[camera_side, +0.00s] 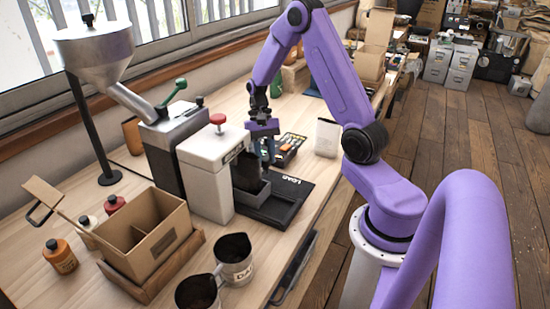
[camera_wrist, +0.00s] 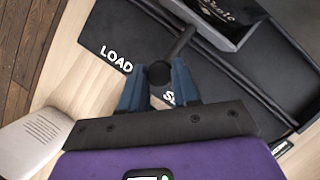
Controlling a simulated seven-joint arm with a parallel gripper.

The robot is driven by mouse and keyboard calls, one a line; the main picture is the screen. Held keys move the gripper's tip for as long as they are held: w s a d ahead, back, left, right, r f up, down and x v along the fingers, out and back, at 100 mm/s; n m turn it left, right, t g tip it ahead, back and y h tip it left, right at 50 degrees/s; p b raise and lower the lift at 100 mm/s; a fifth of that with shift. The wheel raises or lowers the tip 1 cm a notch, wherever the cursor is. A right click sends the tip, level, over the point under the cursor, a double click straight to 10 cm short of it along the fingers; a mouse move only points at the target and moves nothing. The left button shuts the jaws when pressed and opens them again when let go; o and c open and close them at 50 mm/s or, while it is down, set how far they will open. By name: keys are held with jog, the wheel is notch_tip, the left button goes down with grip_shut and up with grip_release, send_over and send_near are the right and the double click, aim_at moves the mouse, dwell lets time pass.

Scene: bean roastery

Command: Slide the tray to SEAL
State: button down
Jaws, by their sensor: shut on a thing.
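The tray (camera_wrist: 203,33) is a dark grey open box with a black bar handle (camera_wrist: 182,42). A dark bag (camera_wrist: 226,12) with white script stands in it. My gripper (camera_wrist: 158,80) is shut on the handle's rounded end, a blue finger on each side. The black base (camera_wrist: 85,35) bears a white LOAD mark (camera_wrist: 117,58) and, partly hidden by a finger, letters starting "SE" (camera_wrist: 172,96). In the side view the tray (camera_side: 252,193) sits on the base beside the white sealer (camera_side: 205,165), below my gripper (camera_side: 266,147); LOAD shows to its right.
A grinder (camera_side: 165,135) with a funnel stands left of the sealer. A divided cardboard box (camera_side: 150,235), bottles (camera_side: 60,255) and two metal cups (camera_side: 234,260) are in front.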

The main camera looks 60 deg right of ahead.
jog(key=shift+w, duration=3.05)
jog(key=c, duration=0.8)
grip_release()
jog(key=shift+r, duration=0.1)
jog(key=v, duration=1.7)
jog(key=shift+d+r, duration=0.1)
jog(key=shift+r, duration=0.05)
